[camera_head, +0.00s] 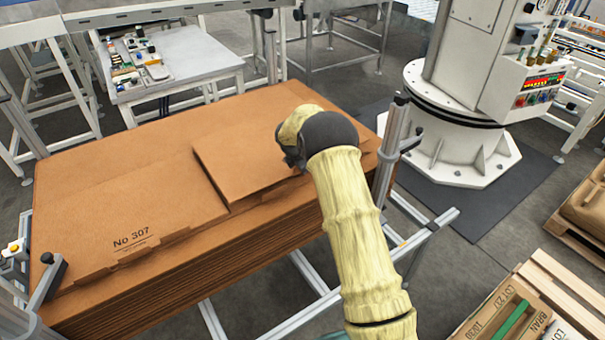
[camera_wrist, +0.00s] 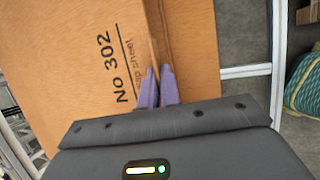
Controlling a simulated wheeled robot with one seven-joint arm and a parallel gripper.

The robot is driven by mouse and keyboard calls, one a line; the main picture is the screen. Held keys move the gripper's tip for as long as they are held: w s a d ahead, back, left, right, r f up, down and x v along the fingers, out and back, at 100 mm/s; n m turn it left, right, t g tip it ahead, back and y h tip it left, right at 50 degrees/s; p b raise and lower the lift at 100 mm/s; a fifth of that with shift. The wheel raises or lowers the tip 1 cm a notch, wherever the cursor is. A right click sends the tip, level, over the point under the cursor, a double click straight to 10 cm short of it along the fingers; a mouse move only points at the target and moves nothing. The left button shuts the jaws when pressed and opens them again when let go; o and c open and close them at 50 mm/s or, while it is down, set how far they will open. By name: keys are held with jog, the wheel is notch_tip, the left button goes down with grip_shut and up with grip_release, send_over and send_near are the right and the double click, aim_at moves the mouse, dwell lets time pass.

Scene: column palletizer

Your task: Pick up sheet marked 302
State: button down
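A tan cardboard sheet (camera_wrist: 90,35) printed "No 302" and "slip sheet" fills the left of the wrist view. My gripper (camera_wrist: 158,72) has its two purple fingers close together at the sheet's edge, beside the print. The edge runs between the fingers, and they appear shut on it. In the head view, my gripper (camera_head: 292,158) is at the front edge of a raised-looking sheet (camera_head: 235,160) at the right of the stack. The print there is hidden from that view.
Metal posts (camera_head: 392,135) stand at the stack's corners.

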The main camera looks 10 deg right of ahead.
notch_tip(320, 180, up, 5)
jog(key=shift+d+r, duration=0.15)
dwell(0.5)
